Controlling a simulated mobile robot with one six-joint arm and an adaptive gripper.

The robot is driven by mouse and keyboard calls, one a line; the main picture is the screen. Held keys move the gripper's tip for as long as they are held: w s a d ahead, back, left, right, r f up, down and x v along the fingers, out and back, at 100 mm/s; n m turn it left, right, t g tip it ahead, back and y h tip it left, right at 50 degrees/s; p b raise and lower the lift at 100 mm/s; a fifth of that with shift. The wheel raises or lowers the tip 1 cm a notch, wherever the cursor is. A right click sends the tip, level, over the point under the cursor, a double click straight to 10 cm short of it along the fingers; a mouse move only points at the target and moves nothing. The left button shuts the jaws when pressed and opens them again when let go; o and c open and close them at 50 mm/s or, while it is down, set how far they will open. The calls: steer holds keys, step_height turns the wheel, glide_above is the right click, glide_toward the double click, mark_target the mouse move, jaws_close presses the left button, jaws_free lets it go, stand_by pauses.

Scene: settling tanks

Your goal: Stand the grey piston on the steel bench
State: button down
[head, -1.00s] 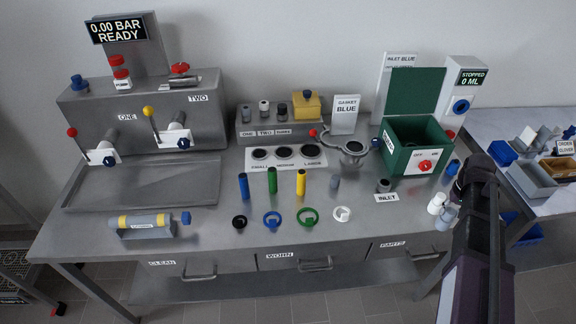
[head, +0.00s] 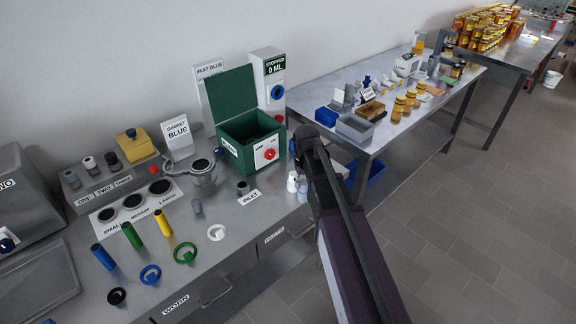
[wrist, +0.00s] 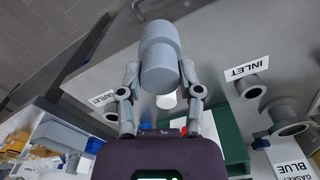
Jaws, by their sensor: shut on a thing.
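A grey piston (wrist: 160,55), a cylinder with a wider and a narrower part, is between the fingers of my gripper (wrist: 159,78) in the wrist view. The gripper is shut on it. In the head view the piston (head: 303,193) shows as a small grey cylinder left of my dark arm, at the right end of the steel bench (head: 240,218). My arm hides most of the gripper there. I cannot tell whether the piston touches the bench.
A white cylinder (head: 292,183) is close beside the held piston. A green box (head: 235,148) with an open lid and the INLET fitting (head: 243,187) stand nearby. Blue (head: 102,256), green (head: 132,235) and yellow (head: 162,223) cylinders stand left. Another table (head: 388,140) is behind.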

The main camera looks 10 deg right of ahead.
steer(key=w+d+f+b, duration=0.1)
steer(key=w+d, duration=0.3)
steer(key=w, duration=0.9)
steer(key=shift+w+d+f, duration=0.15)
steer(key=shift+w, duration=0.15)
steer(key=shift+w+d+f+b, duration=0.1)
steer(key=shift+w+f+b, duration=0.1)
steer(key=shift+f+b, duration=0.45)
steer(key=shift+w+f+b, duration=0.2)
steer(key=shift+f+b, duration=0.4)
steer(key=shift+b, duration=0.1)
steer(key=shift+w+d+f+b, duration=0.1)
steer(key=shift+w+f+b, duration=0.1)
steer(key=shift+f+b, duration=0.45)
steer(key=shift+f, duration=0.1)
steer(key=shift+c, duration=1.3)
jaws_free()
